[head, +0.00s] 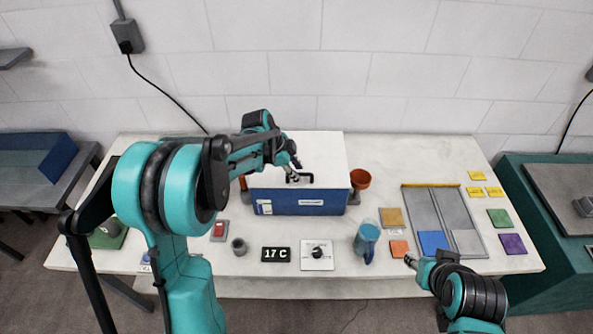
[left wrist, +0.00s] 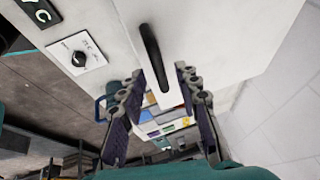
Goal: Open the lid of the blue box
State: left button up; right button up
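The blue box (head: 300,204) stands at the back middle of the table, its white lid (head: 322,148) shut. A black handle (head: 305,179) is on the lid near the front edge. My left gripper (head: 296,176) is right at the handle. In the left wrist view my left gripper (left wrist: 161,75) has its fingers apart, and the black handle (left wrist: 151,52) reaches in between the fingertips; I cannot tell whether they touch. The white lid (left wrist: 205,30) fills the upper part there. My right gripper (head: 409,260) is low at the table's front right, too small to read.
A blue mug (head: 366,240), a grey cup (head: 239,246), a 17 C display (head: 276,254) and a dial panel (head: 318,255) stand in front of the box. A terracotta pot (head: 360,179) is beside it. A grey panel tray (head: 428,208) and coloured tiles lie right.

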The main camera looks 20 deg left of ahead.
pick_arm(q)
grip_shut()
